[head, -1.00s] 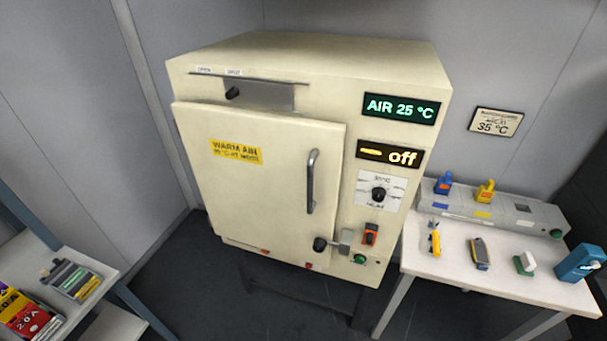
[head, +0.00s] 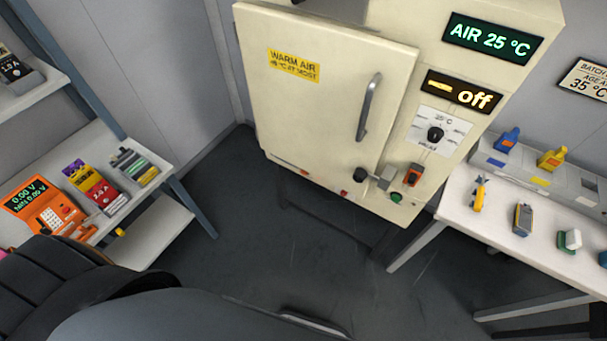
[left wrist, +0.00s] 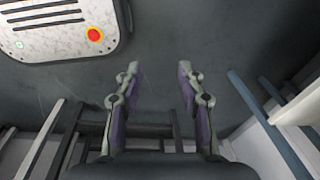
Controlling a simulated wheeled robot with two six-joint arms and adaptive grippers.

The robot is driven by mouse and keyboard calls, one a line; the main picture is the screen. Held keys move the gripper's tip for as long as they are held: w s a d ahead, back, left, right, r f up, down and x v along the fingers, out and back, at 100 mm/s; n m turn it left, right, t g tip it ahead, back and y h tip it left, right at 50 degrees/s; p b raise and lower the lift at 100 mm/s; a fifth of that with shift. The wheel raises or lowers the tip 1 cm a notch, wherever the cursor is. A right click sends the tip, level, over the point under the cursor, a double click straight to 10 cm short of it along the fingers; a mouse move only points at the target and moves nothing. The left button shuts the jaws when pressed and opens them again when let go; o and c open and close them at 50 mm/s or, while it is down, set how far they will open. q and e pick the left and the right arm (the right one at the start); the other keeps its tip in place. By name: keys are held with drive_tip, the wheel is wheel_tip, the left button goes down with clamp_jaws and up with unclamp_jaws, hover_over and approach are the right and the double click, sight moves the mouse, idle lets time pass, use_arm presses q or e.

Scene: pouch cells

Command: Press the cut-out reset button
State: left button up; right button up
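The cream warm-air cabinet (head: 325,110) stands at the centre of the head view with its door shut. Low on its front are a green round button (head: 396,197), an orange rocker switch (head: 412,175), a black knob (head: 360,174) and a small red button (head: 344,192). No label readable here tells which is the cut-out reset. My left gripper (left wrist: 158,72) is open and empty over the dark floor in the left wrist view. No cabinet button shows between its fingers. In the head view only dark arm parts show at bottom left. My right gripper is not in view.
A white side table (head: 495,240) at right carries several tools and a grey holder (head: 540,175). Shelves (head: 145,165) at left hold a meter (head: 45,208) and packs. The displays read air 25 °C and off. Dark floor lies open before the cabinet.

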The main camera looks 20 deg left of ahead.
use_arm(q)
clamp_jaws()
idle(1.2)
